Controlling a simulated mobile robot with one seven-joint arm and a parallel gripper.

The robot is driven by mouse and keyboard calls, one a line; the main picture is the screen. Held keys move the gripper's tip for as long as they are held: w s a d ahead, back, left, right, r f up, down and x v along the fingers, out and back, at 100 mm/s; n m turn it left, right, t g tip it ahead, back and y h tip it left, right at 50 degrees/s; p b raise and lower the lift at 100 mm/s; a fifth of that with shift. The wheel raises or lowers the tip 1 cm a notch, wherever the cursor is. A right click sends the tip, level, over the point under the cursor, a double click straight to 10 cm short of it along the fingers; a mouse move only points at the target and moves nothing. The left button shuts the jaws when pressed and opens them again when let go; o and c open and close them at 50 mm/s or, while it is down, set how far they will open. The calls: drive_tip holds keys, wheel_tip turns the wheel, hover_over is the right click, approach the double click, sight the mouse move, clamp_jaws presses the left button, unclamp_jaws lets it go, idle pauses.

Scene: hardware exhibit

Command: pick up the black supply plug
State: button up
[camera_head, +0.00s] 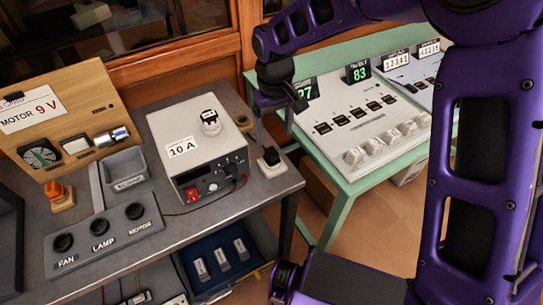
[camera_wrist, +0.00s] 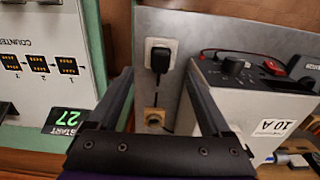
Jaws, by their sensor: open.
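The black supply plug (camera_head: 271,156) sits in a white socket block (camera_head: 273,169) at the right end of the grey bench. In the wrist view the plug (camera_wrist: 160,61) shows against the white socket (camera_wrist: 152,44), with a short dark lead or prong pointing down from it. My gripper (camera_head: 276,108) is above and behind the plug in the head view, apart from it. In the wrist view my gripper (camera_wrist: 159,70) is open and empty, with the plug showing between its two fingers. Exact distance to the plug is unclear.
A grey power box (camera_head: 193,130) marked 10 A stands close beside the plug. A wooden block with a hole (camera_wrist: 154,116) is near the socket. A panel marked FAN, LAMP, MOTOR (camera_head: 103,233) lies at front left. A green-framed counter table (camera_head: 344,184) stands at right.

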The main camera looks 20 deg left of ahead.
sight(272, 151)
wheel_tip(272, 151, down, 4)
drive_tip(key=shift+r, duration=0.1)
drive_tip(key=f, duration=0.5)
drive_tip(key=shift+w+a, duration=0.15)
drive_tip(key=shift+a, duration=0.25)
drive_tip(key=shift+c, duration=0.3)
clamp_jaws()
drive_tip(key=shift+r, duration=5)
drive_tip(key=shift+r, duration=0.1)
